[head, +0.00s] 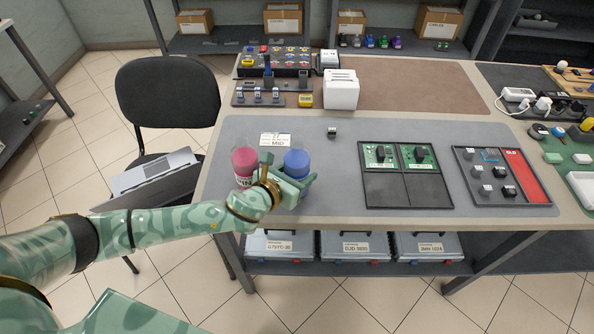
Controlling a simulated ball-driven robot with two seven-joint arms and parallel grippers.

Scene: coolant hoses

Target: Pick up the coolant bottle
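Two bottles stand near the left end of the grey mat (345,195): a pink bottle (244,160) with a partly hidden label and a blue bottle (296,162). I cannot tell which one is the coolant bottle. My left gripper (288,172) is at the blue bottle, with its fingers at the left and right of the bottle's lower part. The gripper hides the bottle's base, and I cannot tell whether the fingers touch it. My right gripper is not in view.
A black tray with green boards (407,190) and another tray with a red strip (525,175) lie to the right. A white box (342,92) stands behind. The mat between bottles and trays is mostly clear.

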